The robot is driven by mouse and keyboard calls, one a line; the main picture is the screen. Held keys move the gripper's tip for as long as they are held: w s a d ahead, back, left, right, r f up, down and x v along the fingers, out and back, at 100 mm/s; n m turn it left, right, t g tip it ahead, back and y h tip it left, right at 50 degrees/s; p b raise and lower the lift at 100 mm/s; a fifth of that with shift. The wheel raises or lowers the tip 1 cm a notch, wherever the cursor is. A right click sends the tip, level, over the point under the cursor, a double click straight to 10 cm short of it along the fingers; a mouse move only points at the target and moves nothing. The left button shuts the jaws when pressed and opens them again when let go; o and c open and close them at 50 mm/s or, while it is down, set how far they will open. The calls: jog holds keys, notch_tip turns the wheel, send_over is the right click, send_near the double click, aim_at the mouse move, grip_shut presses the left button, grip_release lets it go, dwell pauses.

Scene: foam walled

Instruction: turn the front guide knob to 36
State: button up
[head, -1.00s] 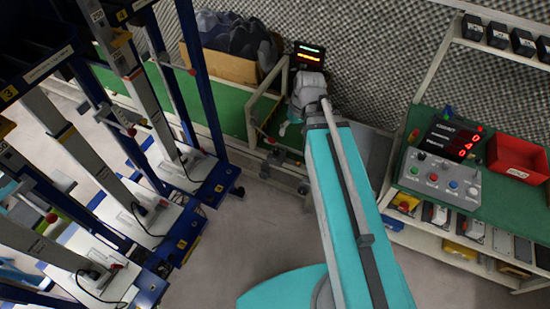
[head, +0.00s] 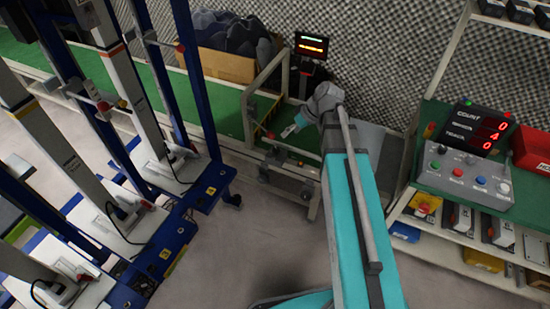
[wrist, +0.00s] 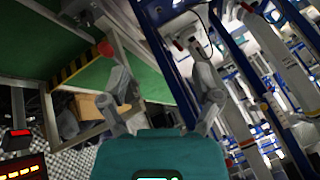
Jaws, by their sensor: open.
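My gripper (wrist: 165,88) is open in the wrist view, its two grey fingers spread with nothing between them. In the head view my gripper (head: 291,130) hangs over the near end of the green conveyor, beside its metal frame. A dark round part (head: 263,178) sits lower on the conveyor's front side. I cannot tell which is the front guide knob, and no scale or number on it is readable.
The green conveyor (head: 228,112) runs along the foam wall, with a cardboard box (head: 226,64) behind it. Blue-framed lift stands (head: 195,100) crowd the left. A shelf with a control box (head: 465,178) and count display (head: 472,128) stands right. Grey floor (head: 250,245) is clear between.

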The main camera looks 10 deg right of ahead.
jog(key=w+d+f+n+t+y+b, duration=0.1)
jog(key=w+d+f+n+y+b, duration=0.15)
jog(key=f+b, duration=0.5)
jog(key=w+d+f+n+t+y+b, duration=0.1)
jog(key=w+d+f+b, duration=0.1)
jog(key=w+f+b, duration=0.5)
jog(key=n+t+y+b, duration=0.2)
jog(key=b, duration=1.2)
send_near(278, 149)
jog(key=s+d+r, duration=0.1)
jog(key=s+d, duration=0.1)
jog(key=shift+w+t, duration=0.1)
jog(key=shift+t, duration=0.3)
jog(key=b+x, duration=0.5)
jog(key=x, duration=0.8)
jog(key=shift+w+a+f+b, duration=0.15)
jog(key=shift+a+f+b, duration=0.1)
jog(key=shift+b, duration=0.15)
